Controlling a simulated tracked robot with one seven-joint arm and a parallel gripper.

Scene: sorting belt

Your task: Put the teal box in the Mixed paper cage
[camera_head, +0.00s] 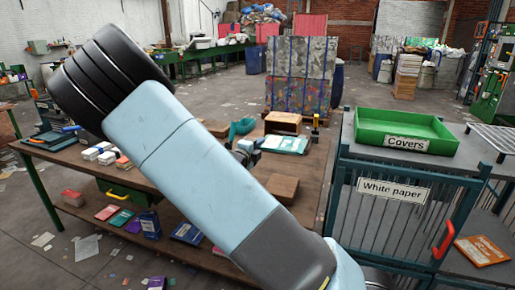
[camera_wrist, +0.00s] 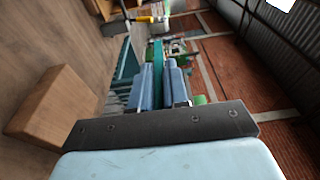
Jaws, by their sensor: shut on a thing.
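In the wrist view, my gripper (camera_wrist: 159,66) is shut on a narrow teal thing, which I take to be the teal box (camera_wrist: 158,50). Only its thin edge shows between the two blue fingers. In the head view, a teal shape (camera_head: 238,128) shows just past my arm above the table, but I cannot tell for sure that it is the same box. My arm hides most of my gripper there. A cage at the right bears a "White paper" sign (camera_head: 392,189). No Mixed paper sign is in view.
A wooden table (camera_head: 318,170) holds a brown box (camera_head: 283,188), also in the wrist view (camera_wrist: 52,110), a pale teal packet (camera_head: 285,144) and an open brown carton (camera_head: 283,122). A green "Covers" tray (camera_head: 440,134) stands at the right. Open floor lies behind.

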